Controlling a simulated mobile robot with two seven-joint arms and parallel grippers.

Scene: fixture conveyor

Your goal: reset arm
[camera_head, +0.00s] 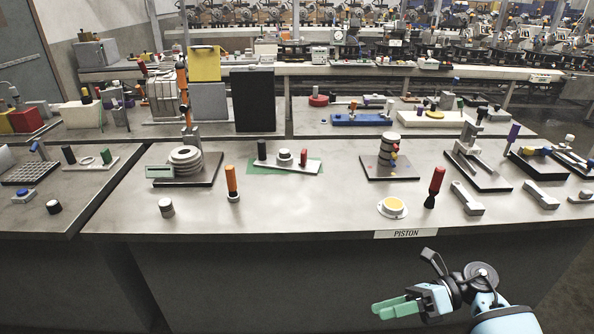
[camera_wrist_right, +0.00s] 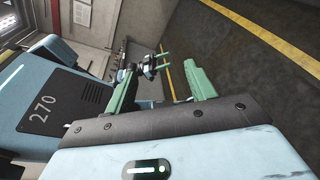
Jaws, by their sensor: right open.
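My right gripper (camera_head: 396,307) is at the lower right of the head view, in front of the table and apart from it. Its green fingers are empty. In the right wrist view the two green fingers (camera_wrist_right: 162,88) stand wide apart with nothing between them. A smaller gripper with green fingers (camera_wrist_right: 160,62) shows beyond them, apparently my left one; it is too small to tell its jaw state surely. No left arm shows in the head view.
The grey table (camera_head: 300,213) holds several fixtures, a red-handled tool (camera_head: 435,187), an orange-handled tool (camera_head: 232,182) and a yellow-topped disc (camera_head: 392,207). A PISTON label (camera_head: 406,233) is on its front edge. The wrist view shows floor with yellow lines (camera_wrist_right: 262,36).

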